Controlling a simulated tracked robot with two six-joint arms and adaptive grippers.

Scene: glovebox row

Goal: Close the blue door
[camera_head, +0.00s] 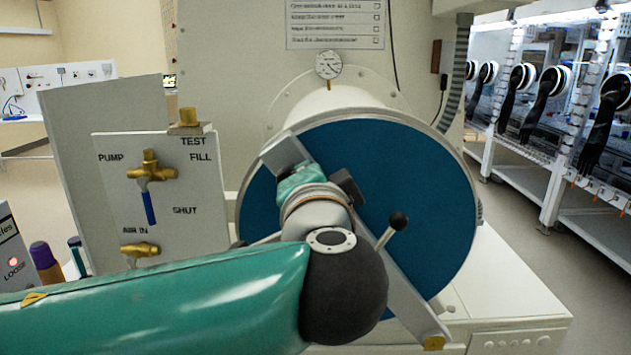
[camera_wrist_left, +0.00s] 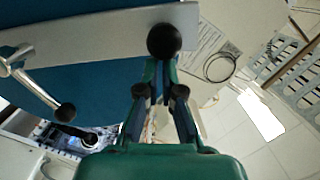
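The round blue door (camera_head: 415,165) faces me in the head view, with a grey metal bar (camera_head: 413,308) running diagonally across it. A lever with a black ball (camera_head: 398,220) stands out from the bar. My left arm, in a green sleeve, covers the lower left of the door. My left gripper (camera_wrist_left: 161,68) is at the bar's upper end; in the head view the arm mostly hides it. In the left wrist view its fingertips are close together at a black ball knob (camera_wrist_left: 164,40) on the bar; whether they grip it is unclear. My right gripper is out of view.
A valve panel (camera_head: 183,242) with brass fittings stands left of the door. A pressure gauge (camera_head: 328,65) sits above it. A white bench (camera_head: 510,290) lies below right. Gloveboxes with black gloves (camera_head: 545,100) line the far right, beyond open floor.

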